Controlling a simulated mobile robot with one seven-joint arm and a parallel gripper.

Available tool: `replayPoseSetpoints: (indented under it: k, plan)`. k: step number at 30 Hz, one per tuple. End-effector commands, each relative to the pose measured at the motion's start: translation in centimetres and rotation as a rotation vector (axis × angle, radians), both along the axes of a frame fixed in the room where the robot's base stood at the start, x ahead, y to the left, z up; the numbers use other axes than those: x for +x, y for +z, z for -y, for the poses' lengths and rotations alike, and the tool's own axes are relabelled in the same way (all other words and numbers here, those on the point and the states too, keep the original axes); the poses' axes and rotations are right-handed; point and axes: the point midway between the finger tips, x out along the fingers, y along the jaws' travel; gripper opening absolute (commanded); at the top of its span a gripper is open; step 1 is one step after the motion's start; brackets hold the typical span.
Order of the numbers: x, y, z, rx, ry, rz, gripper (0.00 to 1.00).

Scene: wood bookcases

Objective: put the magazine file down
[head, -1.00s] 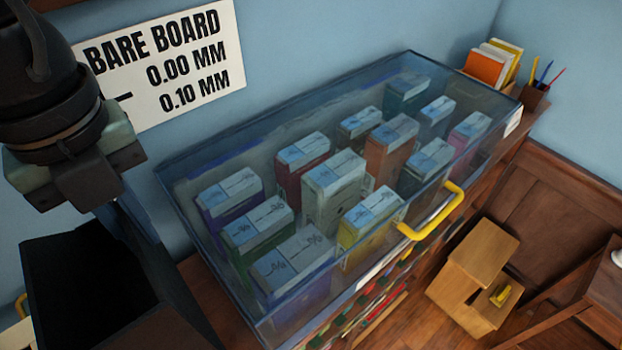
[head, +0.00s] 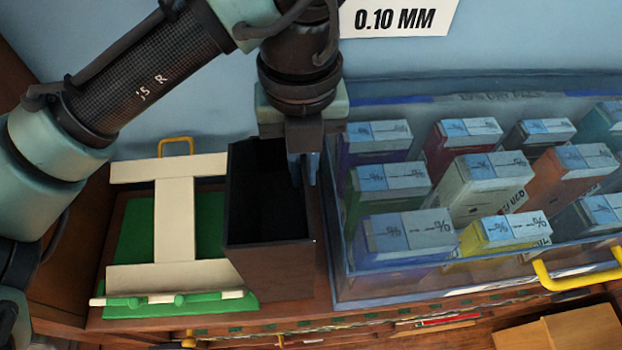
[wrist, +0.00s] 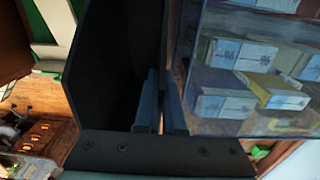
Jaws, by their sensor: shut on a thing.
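My gripper (head: 302,170) is shut on the file's right wall, near the upper edge. In the wrist view the file (wrist: 110,65) fills the left middle, and my gripper's fingers (wrist: 160,105) pinch its wall on the side towards the case.
The clear case (head: 345,250) with several boxes and a yellow handle (head: 580,283) stands close on the right. The green and cream stand (head: 175,215) is close on the left. The strip of wooden top (head: 318,290) between them is narrow. A wall sign (head: 400,18) hangs behind.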

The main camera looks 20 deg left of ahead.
Motion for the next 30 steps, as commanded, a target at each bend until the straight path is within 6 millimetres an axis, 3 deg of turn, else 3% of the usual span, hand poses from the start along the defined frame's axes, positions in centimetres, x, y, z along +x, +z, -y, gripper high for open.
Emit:
replayPoseSetpoints:
  k: [13,25,30]
  plan:
    - [0.0,-5.1,0.0,0.000,0.000,0.000,0.00]
    - [0.0,-5.9,0.0,0.000,0.000,0.001,0.00]
    - [0.0,-5.8,0.0,0.001,0.000,0.001,0.35]
